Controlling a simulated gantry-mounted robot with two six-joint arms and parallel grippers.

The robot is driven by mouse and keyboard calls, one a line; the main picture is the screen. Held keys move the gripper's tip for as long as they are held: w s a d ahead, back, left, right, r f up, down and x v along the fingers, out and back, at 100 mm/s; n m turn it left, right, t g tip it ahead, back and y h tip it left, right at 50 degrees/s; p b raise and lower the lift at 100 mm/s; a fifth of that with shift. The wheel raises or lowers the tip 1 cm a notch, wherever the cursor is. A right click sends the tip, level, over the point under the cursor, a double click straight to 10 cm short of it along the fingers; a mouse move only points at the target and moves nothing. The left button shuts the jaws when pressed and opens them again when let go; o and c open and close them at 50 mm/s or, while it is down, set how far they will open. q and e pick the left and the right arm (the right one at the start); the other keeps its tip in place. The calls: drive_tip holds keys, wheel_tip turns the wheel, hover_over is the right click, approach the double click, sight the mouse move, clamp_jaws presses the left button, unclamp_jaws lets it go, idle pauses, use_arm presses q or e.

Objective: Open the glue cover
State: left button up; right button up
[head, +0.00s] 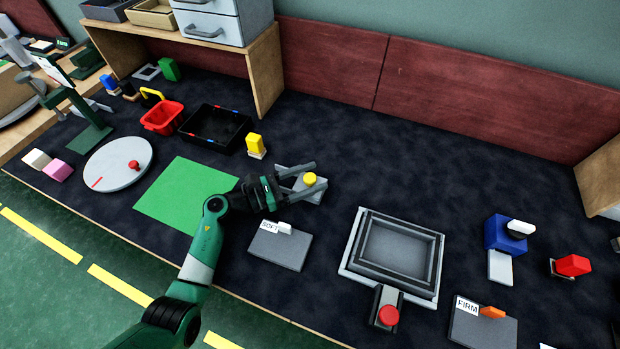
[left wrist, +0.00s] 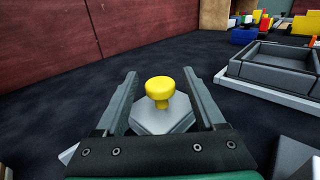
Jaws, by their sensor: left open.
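A yellow round knob (head: 309,179) stands on a grey angular cover or plate (head: 287,186); I take this for the glue cover. In the left wrist view the yellow knob (left wrist: 160,88) sits upright on the grey faceted piece (left wrist: 162,122). My left gripper (head: 315,184) is open, with one finger on each side of the knob. In the left wrist view, gaps show between the knob and both fingers, so it is not gripped. The gripper's palm hides part of the grey piece. My right gripper is not in view.
A grey pad labelled SOFT (head: 280,250) lies just in front of the gripper. A grey tray (head: 350,262) with a red button (head: 388,315) is to the right. A green mat (head: 180,190) lies left. Dark table behind the knob is clear.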

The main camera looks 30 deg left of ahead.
use_arm(q)
clamp_jaws()
idle(1.4)
